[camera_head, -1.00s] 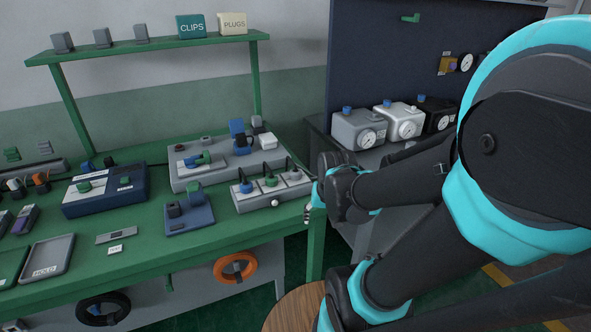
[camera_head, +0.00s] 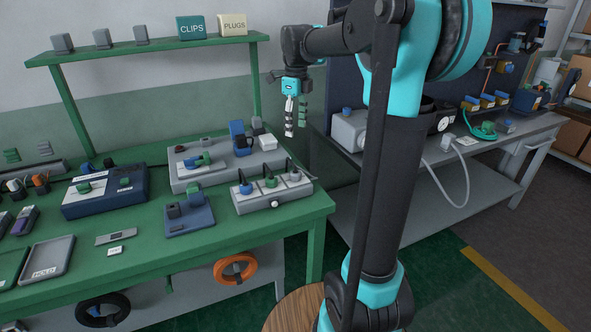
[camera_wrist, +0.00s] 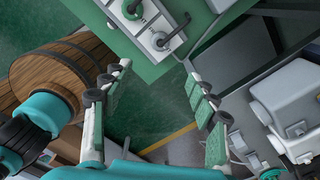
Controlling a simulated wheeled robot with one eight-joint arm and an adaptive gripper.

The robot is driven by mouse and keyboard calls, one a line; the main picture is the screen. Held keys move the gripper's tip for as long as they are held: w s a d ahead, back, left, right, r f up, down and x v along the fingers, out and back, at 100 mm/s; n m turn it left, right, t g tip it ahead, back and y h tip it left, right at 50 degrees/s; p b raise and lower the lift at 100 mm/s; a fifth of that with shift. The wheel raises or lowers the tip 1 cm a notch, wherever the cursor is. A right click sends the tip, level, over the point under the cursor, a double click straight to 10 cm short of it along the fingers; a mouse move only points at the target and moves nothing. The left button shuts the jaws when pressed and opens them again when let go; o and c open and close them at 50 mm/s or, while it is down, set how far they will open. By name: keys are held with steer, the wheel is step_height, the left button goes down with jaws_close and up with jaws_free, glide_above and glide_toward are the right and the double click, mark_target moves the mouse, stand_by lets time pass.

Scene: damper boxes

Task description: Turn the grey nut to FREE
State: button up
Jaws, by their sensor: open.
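A low grey box (camera_head: 275,198) near the right end of the green bench carries a blue piece (camera_head: 245,188), a green piece (camera_head: 271,181) and a grey piece (camera_head: 294,176) with dark curved rods. The grey piece may be the grey nut; its setting is too small to read. It also seems to show in the wrist view (camera_wrist: 161,41), at the top. My gripper (camera_head: 296,119) hangs above and behind the right end of the bench, clear of the box. Its fingers stand apart and empty in the wrist view (camera_wrist: 155,68).
A grey box with a blue cap (camera_head: 347,128) and a black gauge box (camera_head: 440,116) stand on the back bench, partly behind my arm. A larger grey panel (camera_head: 215,172) lies behind the low box. A green shelf (camera_head: 150,47) rises at the back left.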

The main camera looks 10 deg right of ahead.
glide_toward(296, 172)
steer(key=shift+m, duration=0.3)
step_height(296, 172, down, 9)
steer(key=shift+r, duration=0.15)
steer(key=shift+c, duration=0.4)
steer(key=c, duration=1.1)
